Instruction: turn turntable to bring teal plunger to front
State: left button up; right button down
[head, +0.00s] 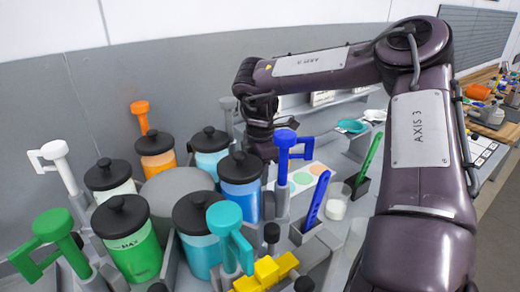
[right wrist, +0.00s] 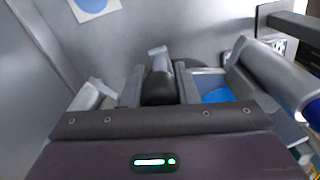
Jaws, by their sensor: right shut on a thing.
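The teal plunger (head: 224,217) stands on the near side of the turntable, beside a dark-lidded jar of blue-teal liquid (head: 200,250). The turntable carries a ring of lidded jars around a grey round hub (head: 178,192). My right gripper (head: 262,135) reaches down on the far right side, behind the blue jar (head: 240,190); its fingertips are hidden in the head view. In the right wrist view it is shut on a dark knob-like piece (right wrist: 158,86). My left gripper is not in view.
Other plungers stand around the ring: green (head: 52,226), white (head: 55,150), orange (head: 141,108), grey (head: 228,104) and blue (head: 285,140). A grey wall is behind.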

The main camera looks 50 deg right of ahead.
jog(key=c, duration=1.1)
grip_release()
jog(key=shift+r, duration=0.35)
notch_tip(320, 180, up, 7)
jog(key=shift+r+b, duration=0.1)
jog(key=shift+b, duration=0.75)
